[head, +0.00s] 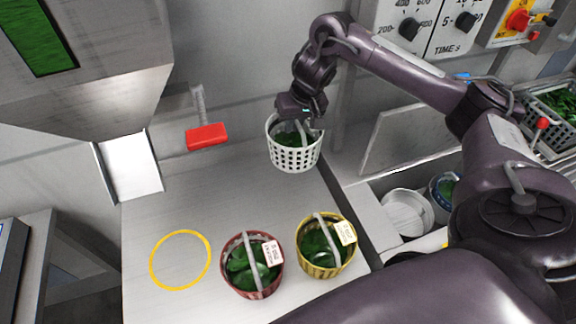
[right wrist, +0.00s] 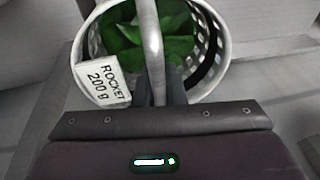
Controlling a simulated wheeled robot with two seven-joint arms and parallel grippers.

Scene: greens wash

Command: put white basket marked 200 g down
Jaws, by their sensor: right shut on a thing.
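The white basket (head: 294,157) hangs from my right gripper (head: 304,122) near the back right of the steel worktop (head: 200,215), with green leaves inside. In the right wrist view, the white basket (right wrist: 216,75) carries a tag reading "ROCKET 200 g" (right wrist: 101,83). My right gripper (right wrist: 158,95) is shut on its handle (right wrist: 152,45). Whether the basket's base touches the worktop I cannot tell. My left gripper is not in view.
A yellow ring (head: 152,261) is marked on the worktop's left. A red basket (head: 252,288) and a yellow basket (head: 326,268), both with greens and tags, stand at the front. A red paddle (head: 207,136) and a chute (head: 131,165) are at the back left. The middle is clear.

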